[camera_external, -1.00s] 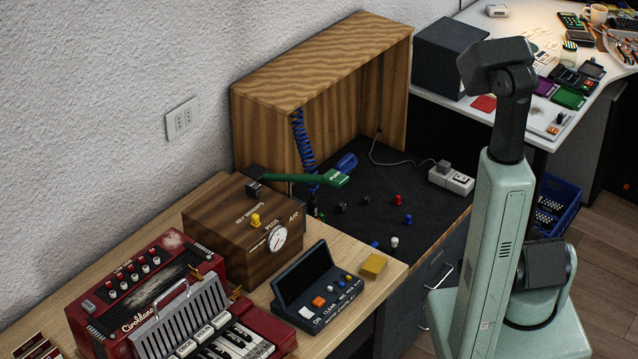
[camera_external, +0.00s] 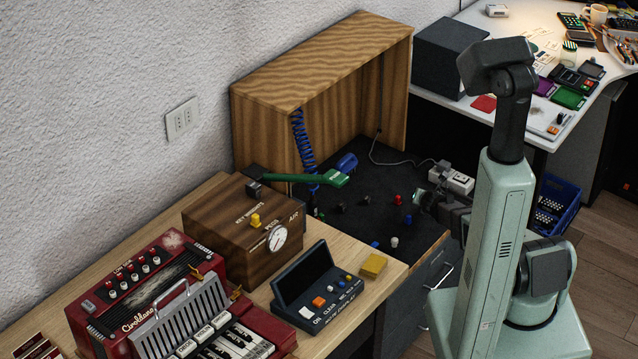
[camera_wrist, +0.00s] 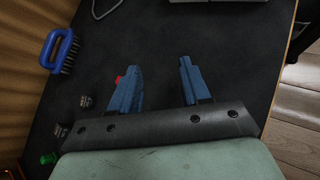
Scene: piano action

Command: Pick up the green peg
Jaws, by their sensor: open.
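The green peg (camera_wrist: 48,158) shows at the lower left edge of the wrist view, partly cut off by my gripper's body. In the external view it looks like a small green spot (camera_external: 318,212) at the left side of the dark mat (camera_external: 352,228), near the wooden box. My gripper (camera_wrist: 160,66) is open and empty, its two blue fingers apart over bare mat. In the external view my gripper (camera_external: 424,199) is at the right part of the mat, well to the right of the green peg.
A red peg (camera_external: 398,199) is partly hidden behind my left finger in the wrist view. Dark pegs (camera_wrist: 86,101) lie between gripper and green peg. Blue (camera_external: 408,219) and white (camera_external: 394,242) pegs, a blue brush (camera_wrist: 60,50), a green-handled tool (camera_external: 325,179) and a power strip (camera_external: 455,181) are nearby.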

